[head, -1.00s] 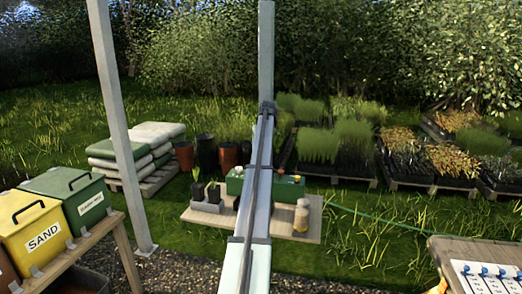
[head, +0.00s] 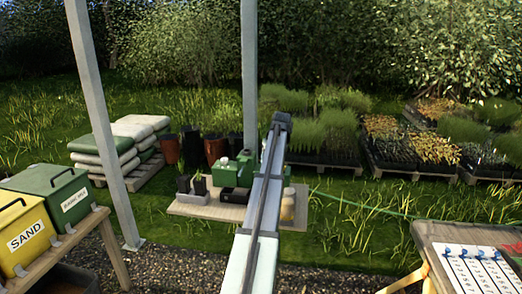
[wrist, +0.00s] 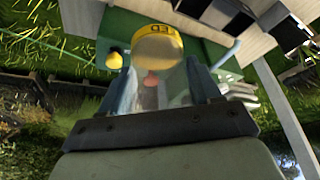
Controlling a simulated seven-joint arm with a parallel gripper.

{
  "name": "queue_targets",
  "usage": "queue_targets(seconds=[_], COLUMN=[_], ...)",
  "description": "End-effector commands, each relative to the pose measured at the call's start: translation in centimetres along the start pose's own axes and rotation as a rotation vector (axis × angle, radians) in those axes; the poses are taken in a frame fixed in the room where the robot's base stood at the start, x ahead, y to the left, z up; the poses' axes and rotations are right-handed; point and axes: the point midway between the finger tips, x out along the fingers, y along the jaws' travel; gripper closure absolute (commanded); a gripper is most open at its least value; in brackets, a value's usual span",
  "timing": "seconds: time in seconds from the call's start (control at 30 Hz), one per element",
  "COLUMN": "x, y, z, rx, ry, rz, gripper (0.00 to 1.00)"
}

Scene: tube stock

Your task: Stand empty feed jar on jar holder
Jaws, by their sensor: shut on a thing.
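In the wrist view, a clear, round jar (wrist: 158,48) with a yellow band, lettered "ED" where readable, sits between the fingers of my gripper (wrist: 163,78). My gripper is shut on it. The picture is blurred, and I cannot see what is inside the jar. I cannot make out the jar holder for certain in either view.
Benches flank left and right.

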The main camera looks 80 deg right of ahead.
Motion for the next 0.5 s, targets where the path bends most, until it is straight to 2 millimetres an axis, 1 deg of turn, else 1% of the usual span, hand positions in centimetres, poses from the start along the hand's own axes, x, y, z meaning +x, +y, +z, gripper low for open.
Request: queue_targets(seconds=[0.03,0.2,0.3,0.4,0.5], x=[1.3,4.7,6.3,7.3,8.0], y=[1.5,5.2,6.8,7.9,8.5], z=[0.7,2.9,4.0,4.8,5.3], rx=[0.004,0.003,0.003,0.003,0.002], ry=[-0.003,-0.001,-0.001,0.001,0.001], rz=[-0.001,0.000,-0.001,0.001,0.001], gripper=[0.73,0.73,0.73,0.73,0.73])
